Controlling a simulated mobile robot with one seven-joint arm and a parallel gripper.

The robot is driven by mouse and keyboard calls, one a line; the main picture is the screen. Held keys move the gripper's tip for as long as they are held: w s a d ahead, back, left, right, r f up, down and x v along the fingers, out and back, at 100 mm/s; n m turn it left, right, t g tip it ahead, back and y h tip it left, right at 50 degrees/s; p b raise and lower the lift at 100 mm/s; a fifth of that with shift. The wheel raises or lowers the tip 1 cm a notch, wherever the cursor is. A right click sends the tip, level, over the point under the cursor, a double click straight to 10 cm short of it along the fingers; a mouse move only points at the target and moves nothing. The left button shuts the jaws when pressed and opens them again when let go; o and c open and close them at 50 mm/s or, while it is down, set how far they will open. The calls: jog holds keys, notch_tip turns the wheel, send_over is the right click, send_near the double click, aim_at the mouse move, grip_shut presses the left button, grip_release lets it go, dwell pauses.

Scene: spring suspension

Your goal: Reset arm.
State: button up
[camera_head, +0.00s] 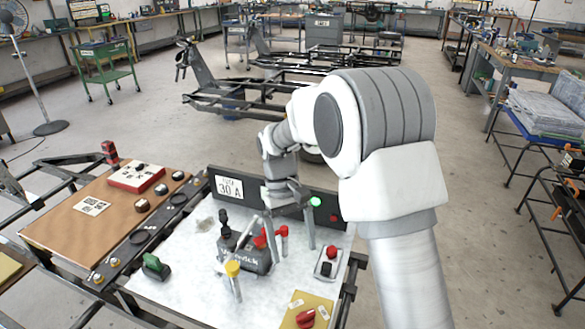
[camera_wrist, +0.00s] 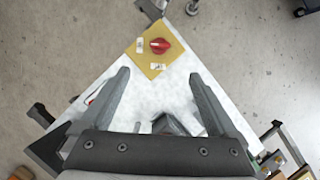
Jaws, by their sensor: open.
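My gripper (camera_head: 290,248) is open and empty, pointing down above the white worktop (camera_head: 190,290) in the head view. In the wrist view its two fingers (camera_wrist: 158,77) stand wide apart with the worktop below. My arm covers the right part of the head view.
A dark panel (camera_head: 340,206) with a "30 A" label and a lit green button stands behind the gripper. A red-and-black button box (camera_head: 328,264) is to its right. A yellow-capped cylinder (camera_head: 234,280) and a green switch (camera_head: 155,266) are left.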

jog(key=s+d+r+m+t+y+p, duration=0.1)
jog(key=s+d+r+t+p, duration=0.2)
jog(key=r, duration=0.6)
jog(key=s+d+r+m+t+p, duration=0.1)
jog(key=s+d+r, duration=0.35)
jog(key=r, duration=0.35)
jog(key=s+d+r+m+t+p, duration=0.1)
jog(key=s+d+r+t+p, duration=0.1)
jog(key=s, duration=0.4)
jog(key=s+d+r+m+t+p, duration=0.1)
jog(key=s+d+r+t+p, duration=0.1)
jog(key=s+d+r+t, duration=0.1)
notch_tip(320, 180, up, 3)
jog(key=s+d, duration=0.1)
jog(key=s, duration=0.1)
jog(key=shift+s+m+t+y, duration=0.3)
jog(key=shift+s+m+y, duration=0.1)
